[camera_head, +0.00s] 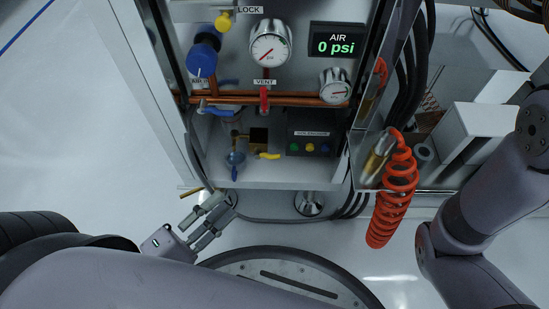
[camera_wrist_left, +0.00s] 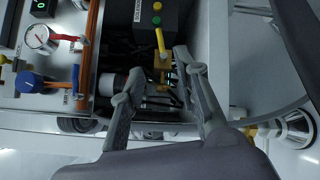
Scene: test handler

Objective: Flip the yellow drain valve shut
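The yellow drain valve (camera_head: 269,156) is a small yellow lever low in the cabinet, beside a brass fitting and a clear bowl. In the head view its handle lies roughly level, pointing right. The left wrist view shows the lever (camera_wrist_left: 161,44) just beyond my fingertips, with the brass fitting at its lower end. My left gripper (camera_head: 224,206) is below and left of the valve in the head view. Its fingers (camera_wrist_left: 158,66) are spread with nothing between them, and I see no contact with the lever. My right arm shows at the right, but its gripper is out of view.
A blue regulator knob (camera_head: 202,58), gauges (camera_head: 271,45) and a red vent lever (camera_head: 264,99) sit above on copper pipe. A solenoid box (camera_head: 312,133) stands right of the valve. A coiled red hose (camera_head: 393,200) hangs at the right. The AIR display (camera_head: 337,43) reads 0 psi.

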